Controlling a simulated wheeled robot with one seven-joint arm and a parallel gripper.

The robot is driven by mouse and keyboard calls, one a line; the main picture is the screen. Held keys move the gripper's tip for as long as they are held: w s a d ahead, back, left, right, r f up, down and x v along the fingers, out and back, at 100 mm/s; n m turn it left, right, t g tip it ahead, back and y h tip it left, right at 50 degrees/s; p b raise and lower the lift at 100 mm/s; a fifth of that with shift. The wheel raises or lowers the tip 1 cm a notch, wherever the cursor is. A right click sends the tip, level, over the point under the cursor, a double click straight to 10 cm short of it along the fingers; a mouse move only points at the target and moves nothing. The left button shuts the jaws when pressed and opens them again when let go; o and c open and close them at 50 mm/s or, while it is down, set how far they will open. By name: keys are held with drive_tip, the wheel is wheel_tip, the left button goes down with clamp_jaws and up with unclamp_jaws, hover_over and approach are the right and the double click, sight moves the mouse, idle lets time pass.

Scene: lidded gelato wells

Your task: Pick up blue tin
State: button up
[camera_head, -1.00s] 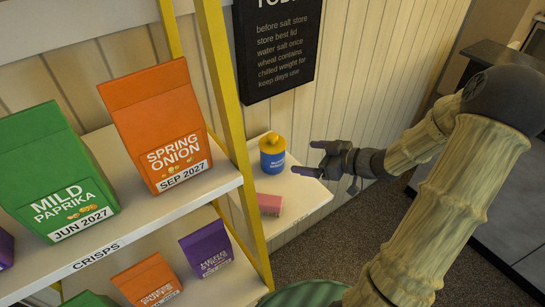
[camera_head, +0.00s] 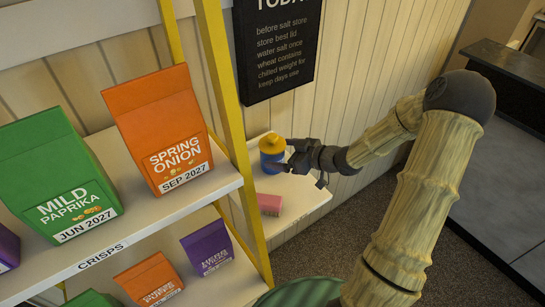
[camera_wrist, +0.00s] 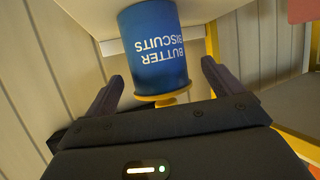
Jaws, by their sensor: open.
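The blue tin (camera_head: 270,162) with a yellow knobbed lid stands upright on a small white shelf in the head view. In the wrist view the blue tin (camera_wrist: 155,48) appears upside down, lettered "BUTTER BISCUITS", with its yellow lid toward the palm side. My gripper (camera_head: 287,156) is at the tin's right side in the head view. In the wrist view my gripper (camera_wrist: 163,72) is open, one finger on each side of the tin. A gap shows beside each finger, so it is not clamped.
A pink block (camera_head: 270,204) lies on the white shelf (camera_head: 300,196) in front of the tin. A yellow-framed rack with crisps boxes, including an orange one (camera_head: 160,125), stands close on the left. A dark sign (camera_head: 276,50) hangs on the wall above.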

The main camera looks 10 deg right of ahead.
drive_tip(key=p+x, duration=0.1)
drive_tip(key=x, duration=0.3)
drive_tip(key=shift+w+r, duration=0.1)
drive_tip(key=shift+w, duration=0.2)
drive_tip(key=c, duration=1.7)
drive_tip(key=shift+r, duration=0.1)
drive_tip(key=shift+c, duration=0.2)
wheel_tip(320, 180, up, 10)
drive_tip(key=shift+f, duration=0.1)
